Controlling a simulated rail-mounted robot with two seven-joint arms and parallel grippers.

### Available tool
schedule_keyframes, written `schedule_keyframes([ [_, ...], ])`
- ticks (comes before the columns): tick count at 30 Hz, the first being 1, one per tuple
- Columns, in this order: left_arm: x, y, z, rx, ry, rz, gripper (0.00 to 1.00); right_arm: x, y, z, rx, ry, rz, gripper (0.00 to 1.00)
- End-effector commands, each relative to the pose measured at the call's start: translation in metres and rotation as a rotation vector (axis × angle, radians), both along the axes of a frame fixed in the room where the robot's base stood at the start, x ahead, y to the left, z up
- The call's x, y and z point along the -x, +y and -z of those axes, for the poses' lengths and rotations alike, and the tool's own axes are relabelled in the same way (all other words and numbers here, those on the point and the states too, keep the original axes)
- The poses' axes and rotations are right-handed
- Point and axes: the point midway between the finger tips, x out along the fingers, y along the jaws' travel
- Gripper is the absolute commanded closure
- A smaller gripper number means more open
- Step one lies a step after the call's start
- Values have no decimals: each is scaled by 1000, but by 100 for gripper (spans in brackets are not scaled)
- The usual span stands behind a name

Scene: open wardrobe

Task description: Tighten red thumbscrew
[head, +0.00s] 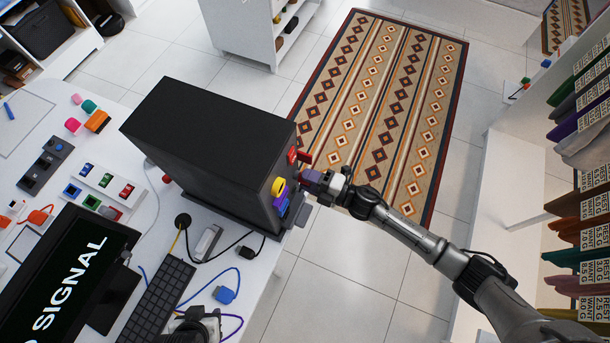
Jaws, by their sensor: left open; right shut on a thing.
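The black case (200,135) stands on the desk. Small red parts (292,155) show at the top of its right-hand end; I cannot tell which is the thumbscrew. A yellow round part (278,187) and a blue part (281,205) sit below them. My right gripper (318,182) is at this end of the case, just below and right of the red parts. It is shut on a small purple piece (311,177), whose contact with the case is unclear. My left gripper (195,326) is open at the bottom edge, over the desk, mostly cut off and apart from the case.
Small coloured switches and blocks (100,188) cover the desk's left part. Right of the case is open floor with a patterned rug (385,100); hanging garments (590,210) line the right edge.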

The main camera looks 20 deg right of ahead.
Motion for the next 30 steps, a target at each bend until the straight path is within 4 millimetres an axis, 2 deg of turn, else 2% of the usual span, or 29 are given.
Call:
schedule_keyframes([
  [18, 0, -4, -32, 14, 0, -9, 57, 0, 0, -2, -317, 388, 1, 90],
  [30, 0, -1, -41, 4, 0, -3, 57, -1, 0, 0, -473, 573, 0, 90],
])
